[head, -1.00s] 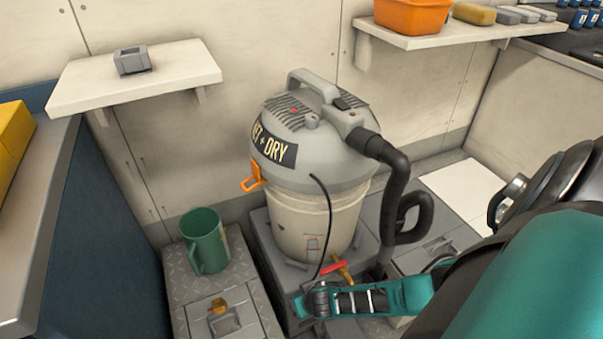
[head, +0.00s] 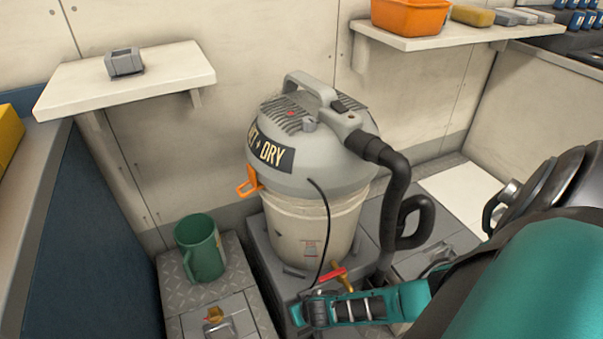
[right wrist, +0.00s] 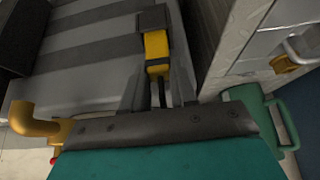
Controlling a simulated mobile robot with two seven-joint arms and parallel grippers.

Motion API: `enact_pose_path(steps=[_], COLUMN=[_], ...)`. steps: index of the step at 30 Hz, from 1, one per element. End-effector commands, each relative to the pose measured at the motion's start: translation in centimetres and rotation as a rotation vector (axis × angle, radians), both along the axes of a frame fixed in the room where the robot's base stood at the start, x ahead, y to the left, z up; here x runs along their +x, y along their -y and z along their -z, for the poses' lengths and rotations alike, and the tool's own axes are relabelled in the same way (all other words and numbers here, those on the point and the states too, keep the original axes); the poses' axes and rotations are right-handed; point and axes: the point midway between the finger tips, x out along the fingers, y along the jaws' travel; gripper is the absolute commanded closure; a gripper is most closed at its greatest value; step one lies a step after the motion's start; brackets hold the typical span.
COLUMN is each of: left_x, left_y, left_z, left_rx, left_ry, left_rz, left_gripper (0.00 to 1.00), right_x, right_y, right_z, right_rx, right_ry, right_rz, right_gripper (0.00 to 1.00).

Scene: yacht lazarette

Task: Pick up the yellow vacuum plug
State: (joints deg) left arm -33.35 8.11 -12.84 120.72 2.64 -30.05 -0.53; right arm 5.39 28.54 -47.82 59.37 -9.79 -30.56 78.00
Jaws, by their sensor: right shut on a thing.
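The yellow vacuum plug (right wrist: 156,47) shows in the right wrist view as a small yellow block with a dark piece at its far end. My right gripper (head: 308,309) is low in front of the grey wet/dry vacuum (head: 310,180) and is shut on the plug. In the head view the plug cannot be made out at the gripper. The vacuum's black cord (head: 328,225) hangs down its front to the gripper. My left gripper is in neither current view.
A brass tap with a red handle (head: 332,273) is close beside the right gripper. A green jug (head: 200,250) stands on the plated locker at left. The vacuum's black hose (head: 398,185) hangs at right. Shelves (head: 125,85) line the wall.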

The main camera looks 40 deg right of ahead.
Motion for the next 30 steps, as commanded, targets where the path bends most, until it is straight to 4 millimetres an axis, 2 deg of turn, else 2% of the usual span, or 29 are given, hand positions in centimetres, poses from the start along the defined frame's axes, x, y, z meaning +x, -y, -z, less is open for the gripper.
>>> enact_pose_path(steps=[3,11,17,23,30], left_x=[0.0,-0.1,0.0,-0.3,-0.6], left_y=[0.0,0.0,-0.1,-0.6,-0.9], left_z=[0.0,0.0,-0.9,-2.2,-5.0], left_rx=[0.0,0.0,0.002,0.014,0.021], left_ry=[-0.001,-0.001,0.003,0.003,-0.007], left_rz=[0.0,0.0,-0.001,-0.007,-0.006], left_gripper=[1.0,1.0,1.0,1.0,1.0], right_x=[0.0,0.0,0.0,0.0,0.0], right_y=[0.0,0.0,0.0,0.0,0.0], right_z=[0.0,-0.1,-1.5,-5.1,-11.4], right_rx=[0.0,0.0,0.001,0.001,0.001], right_ry=[0.0,0.0,0.001,0.002,0.001], right_rz=[0.0,0.0,0.0,0.001,0.0], right_gripper=[1.0,1.0,1.0,1.0,1.0])
